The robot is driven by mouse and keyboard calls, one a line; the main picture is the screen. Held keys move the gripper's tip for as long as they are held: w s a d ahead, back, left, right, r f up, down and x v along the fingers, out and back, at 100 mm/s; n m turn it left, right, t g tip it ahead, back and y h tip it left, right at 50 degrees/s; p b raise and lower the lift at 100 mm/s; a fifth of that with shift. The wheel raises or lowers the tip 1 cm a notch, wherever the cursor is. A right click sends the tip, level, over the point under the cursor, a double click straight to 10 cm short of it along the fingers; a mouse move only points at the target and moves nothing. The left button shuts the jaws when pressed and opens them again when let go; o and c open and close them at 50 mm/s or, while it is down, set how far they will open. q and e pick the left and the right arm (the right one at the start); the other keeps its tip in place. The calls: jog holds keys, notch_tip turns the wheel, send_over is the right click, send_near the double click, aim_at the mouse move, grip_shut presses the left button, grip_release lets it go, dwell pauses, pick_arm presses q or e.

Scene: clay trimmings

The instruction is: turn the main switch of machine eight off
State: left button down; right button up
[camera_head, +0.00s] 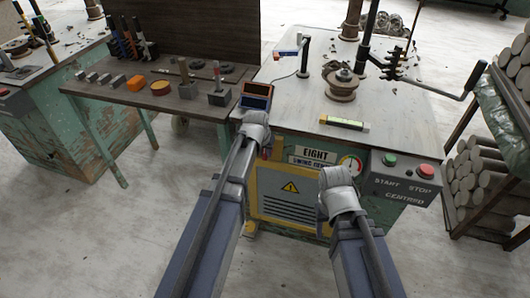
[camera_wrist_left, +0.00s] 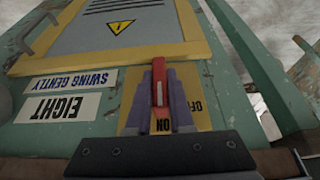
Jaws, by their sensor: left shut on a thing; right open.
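Machine eight (camera_head: 390,222) is a green bench with a white EIGHT sign (camera_head: 312,154) on its front. The main switch is a red lever (camera_wrist_left: 159,92) on a yellow plate (camera_wrist_left: 199,92) with ON and OFF labels. The plate is beside the EIGHT sign, seen inverted in the left wrist view. My left gripper (camera_head: 264,149) is shut on the red lever. The lever lies in line with the gripper fingers, its near end by the ON label; the OFF label is to its right in that view. My right gripper (camera_head: 322,207) is open and empty before the front panel.
A control box with green START (camera_head: 389,160) and red STOP (camera_head: 426,171) buttons is right of my right gripper. A yellow-framed vent panel (camera_head: 289,205) is below the sign. A tool shelf (camera_head: 110,92) stands left, stacked clay rolls (camera_head: 478,180) right.

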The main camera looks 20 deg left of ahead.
pick_arm(q)
jog(key=shift+h, duration=0.3)
jog(key=shift+a+f+n+h+b, duration=0.15)
jog(key=shift+h+b, duration=0.1)
jog(key=shift+h, duration=0.2)
jog(key=shift+a+f+n+h+b, duration=0.1)
jog(key=shift+n+h+b, duration=0.1)
jog(key=shift+h, duration=0.25)
jog(key=h+b, duration=0.2)
jog(key=shift+f+h, duration=0.1)
jog(key=shift+h, duration=0.2)
jog(key=n+h+b, duration=0.1)
jog(key=h+b, duration=0.3)
jog(key=b, duration=0.2)
jog(key=n+t+h+b, duration=0.1)
jog(key=h+b, duration=0.3)
jog(key=b, duration=0.2)
jog(key=n+h+b, duration=0.2)
jog(key=h+b, duration=0.1)
jog(key=b, duration=0.3)
jog(key=shift+a+f+t+h+b, duration=0.15)
jog(key=shift+f+t+h+b, duration=0.15)
jog(key=shift+h, duration=0.1)
jog(key=shift+r, duration=0.15)
